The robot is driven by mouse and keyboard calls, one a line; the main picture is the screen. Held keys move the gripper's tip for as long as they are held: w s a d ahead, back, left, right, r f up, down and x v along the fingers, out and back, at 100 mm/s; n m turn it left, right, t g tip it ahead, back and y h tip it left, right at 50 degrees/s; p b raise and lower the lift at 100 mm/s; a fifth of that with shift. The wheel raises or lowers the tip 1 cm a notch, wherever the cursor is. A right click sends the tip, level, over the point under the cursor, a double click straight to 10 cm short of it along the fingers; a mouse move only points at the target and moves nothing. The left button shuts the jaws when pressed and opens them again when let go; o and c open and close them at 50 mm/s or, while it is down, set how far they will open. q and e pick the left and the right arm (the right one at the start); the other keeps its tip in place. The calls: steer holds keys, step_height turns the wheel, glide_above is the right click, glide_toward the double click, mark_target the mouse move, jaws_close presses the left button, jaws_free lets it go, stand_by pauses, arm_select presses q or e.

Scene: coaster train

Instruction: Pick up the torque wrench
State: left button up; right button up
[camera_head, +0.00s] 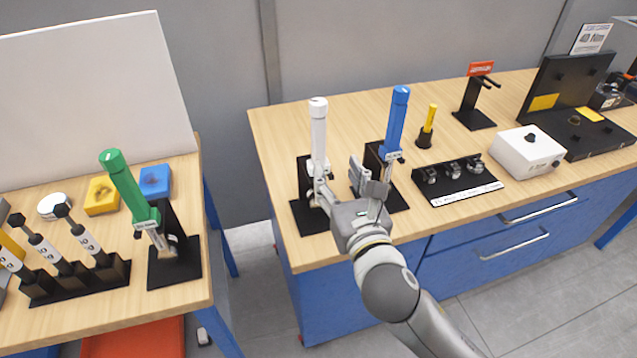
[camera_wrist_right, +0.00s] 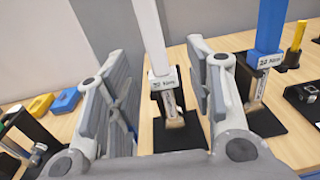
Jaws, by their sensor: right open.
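Three torque wrenches stand upright in black holders. The white one (camera_head: 319,130) and the blue one (camera_head: 396,118) are on the right bench; the green one (camera_head: 123,180) is on the left table. My right gripper (camera_head: 341,182) is open and empty in front of the white wrench, low near its holder. In the right wrist view, the white wrench (camera_wrist_right: 151,38) shows in the gap between the two open fingers (camera_wrist_right: 155,80), without visible contact. The blue wrench (camera_wrist_right: 268,30) is outside the right finger. My left gripper is not in view.
A small yellow-handled tool (camera_head: 429,123), a black rack (camera_head: 457,181) and a white box (camera_head: 527,152) stand right of the blue wrench. The left table holds several black-and-white tools in a rack (camera_head: 80,282). A gap separates the two tables.

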mark_target(321, 145)
steer(key=x, duration=0.5)
steer(key=shift+w+a+r+p, duration=0.15)
steer(key=shift+w+p, duration=0.1)
steer(key=shift+p, duration=0.15)
steer(key=shift+w+a, duration=0.15)
steer(key=shift+w, duration=0.2)
steer(key=shift+a+p+x, duration=0.15)
steer(key=shift+p+x, duration=0.2)
steer(key=shift+x, duration=0.75)
steer(key=shift+a+p+x, duration=0.15)
steer(key=shift+p+x, duration=0.15)
steer(key=shift+x, duration=0.85)
steer(key=shift+s, duration=0.15)
jaws_close()
steer(key=shift+r, duration=0.15)
